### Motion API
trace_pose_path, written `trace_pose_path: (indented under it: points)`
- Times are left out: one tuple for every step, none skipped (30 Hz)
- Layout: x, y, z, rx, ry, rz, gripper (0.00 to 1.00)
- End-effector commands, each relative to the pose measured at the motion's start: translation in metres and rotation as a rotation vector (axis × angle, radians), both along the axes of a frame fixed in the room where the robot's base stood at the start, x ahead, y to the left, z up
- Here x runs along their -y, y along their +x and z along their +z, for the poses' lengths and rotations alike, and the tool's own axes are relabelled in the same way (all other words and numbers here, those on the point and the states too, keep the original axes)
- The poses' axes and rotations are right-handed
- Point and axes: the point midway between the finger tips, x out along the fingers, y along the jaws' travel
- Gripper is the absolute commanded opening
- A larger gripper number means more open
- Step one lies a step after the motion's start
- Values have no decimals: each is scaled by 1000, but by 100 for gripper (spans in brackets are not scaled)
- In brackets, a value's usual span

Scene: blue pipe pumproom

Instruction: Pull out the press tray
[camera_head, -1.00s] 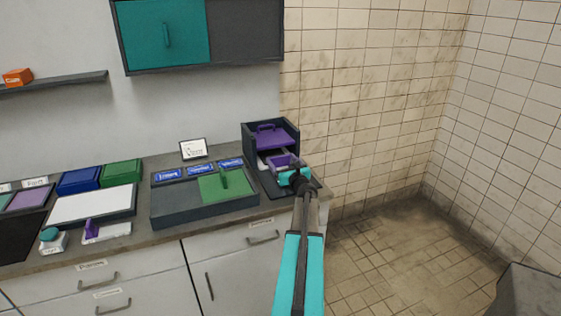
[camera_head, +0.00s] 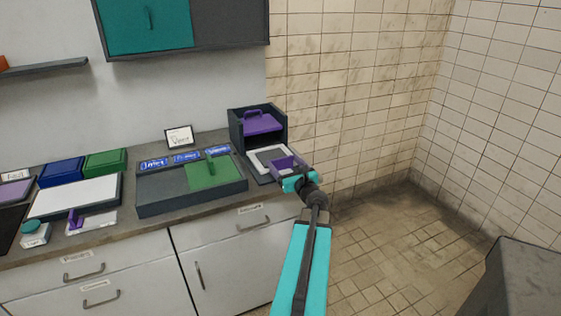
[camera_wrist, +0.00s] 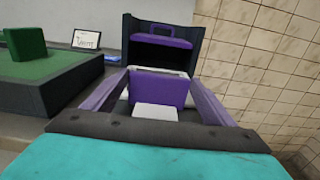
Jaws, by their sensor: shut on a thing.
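The press (camera_head: 238,128) is a dark open-fronted box at the right end of the counter, with a purple upper plate (camera_head: 262,124) that has a handle. The press tray (camera_head: 262,157), pale with a dark rim, sticks out of the front of the press. Its purple front handle (camera_head: 284,166) faces me. My gripper (camera_head: 294,182) is shut on this handle at the counter's right edge. In the wrist view the purple handle (camera_wrist: 160,88) stands between my fingers (camera_wrist: 157,106), with the press behind it. The inner end of the tray is hidden inside the press.
A small framed sign (camera_head: 179,137) stands at the back. The tiled floor right of the counter is clear. A dark block (camera_head: 525,280) stands at the lower right.

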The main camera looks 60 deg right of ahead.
Motion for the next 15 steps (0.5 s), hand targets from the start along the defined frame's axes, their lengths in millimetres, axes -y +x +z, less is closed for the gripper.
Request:
trace_pose_path:
  points:
    - [-4, -3, -1, 1, 1, 1, 38]
    - [-5, -4, -1, 0, 1, 1, 38]
    - [-5, -5, -1, 0, 1, 2, 38]
    - [-6, -6, -1, 0, 1, 2, 38]
    - [-6, -7, -1, 1, 1, 2, 38]
    - [-7, -7, 0, 1, 1, 2, 38]
    - [-7, -7, 0, 1, 2, 2, 38]
    - [-7, -8, 0, 1, 1, 3, 38]
    - [-7, -8, 0, 1, 1, 3, 38]
    - [-7, -8, 0, 1, 1, 3, 38]
    - [-7, -8, 0, 1, 1, 3, 38]
    - [-7, -8, 0, 1, 1, 3, 38]
    - [-7, -8, 0, 1, 1, 3, 38]
    - [-7, -8, 0, 1, 1, 3, 38]
    - [-7, -8, 0, 1, 1, 3, 38]
